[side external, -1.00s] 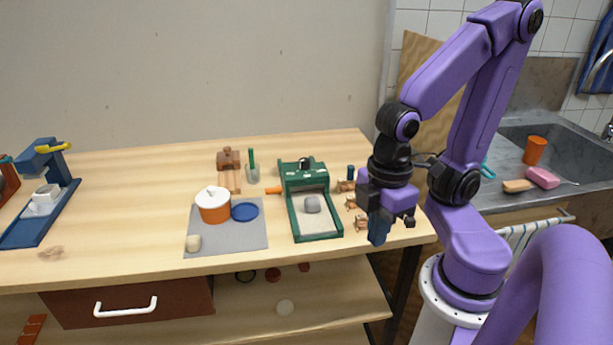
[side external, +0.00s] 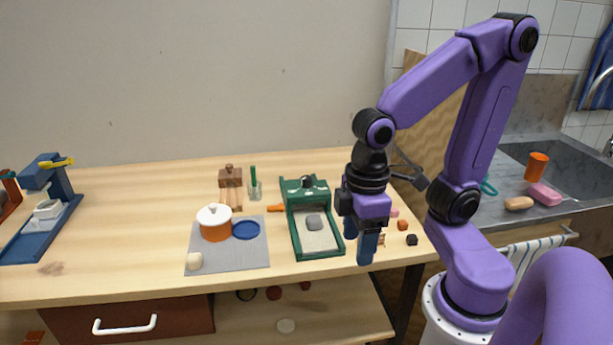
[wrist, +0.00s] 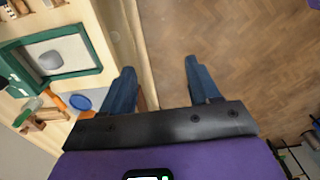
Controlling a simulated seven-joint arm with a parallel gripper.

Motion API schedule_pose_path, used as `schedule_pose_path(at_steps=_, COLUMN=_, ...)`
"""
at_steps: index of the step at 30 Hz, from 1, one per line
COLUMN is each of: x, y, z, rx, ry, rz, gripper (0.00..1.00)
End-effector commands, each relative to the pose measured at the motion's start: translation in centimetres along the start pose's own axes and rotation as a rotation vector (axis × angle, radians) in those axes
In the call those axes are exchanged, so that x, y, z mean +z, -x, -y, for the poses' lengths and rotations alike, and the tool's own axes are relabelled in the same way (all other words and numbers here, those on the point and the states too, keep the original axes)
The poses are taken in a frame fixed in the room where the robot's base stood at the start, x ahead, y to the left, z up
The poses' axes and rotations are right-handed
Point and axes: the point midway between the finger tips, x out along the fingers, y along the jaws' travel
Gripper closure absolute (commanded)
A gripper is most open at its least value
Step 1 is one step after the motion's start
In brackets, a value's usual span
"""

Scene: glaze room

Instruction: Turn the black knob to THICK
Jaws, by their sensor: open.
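The black knob (side external: 307,182) sits at the top of a green machine (side external: 295,238) with a pale bed and a grey lump (side external: 314,222) on it. Its markings are too small to read. My gripper (side external: 358,248) is open and empty, pointing down to the right of the machine, with its fingers apart. In the wrist view my two blue fingers (wrist: 160,68) are spread over the table edge and floor. The green machine (wrist: 97,45) shows at upper left there; its black end is cut by the frame edge.
An orange-handled tool (side external: 275,208) lies left of the machine. An orange pot (side external: 215,231) and a blue disc (side external: 246,230) are on a grey mat (side external: 235,262). Small cubes (side external: 403,225) lie right of my gripper. A blue press (side external: 50,205) stands far left.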

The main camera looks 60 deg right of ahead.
Motion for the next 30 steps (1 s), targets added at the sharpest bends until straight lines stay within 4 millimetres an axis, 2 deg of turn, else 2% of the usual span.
schedule_pose_path(at_steps=1, x=-1.2, y=0.5, z=-1.0, rx=0.001, ry=-0.096, rz=-0.002, gripper=0.39)
schedule_pose_path(at_steps=6, x=-4.5, y=2.0, z=-4.9, rx=0.006, ry=-0.432, rz=-0.003, gripper=0.39)
schedule_pose_path(at_steps=11, x=-6.9, y=3.3, z=-9.2, rx=0.010, ry=-0.744, rz=-0.005, gripper=0.39)
schedule_pose_path(at_steps=15, x=-8.2, y=4.4, z=-13.4, rx=0.013, ry=-1.018, rz=-0.008, gripper=0.39)
schedule_pose_path(at_steps=23, x=-8.5, y=6.4, z=-21.7, rx=0.018, ry=-1.524, rz=-0.014, gripper=0.39)
schedule_pose_path(at_steps=30, x=-6.2, y=8.1, z=-29.3, rx=0.023, ry=-1.992, rz=-0.022, gripper=0.39)
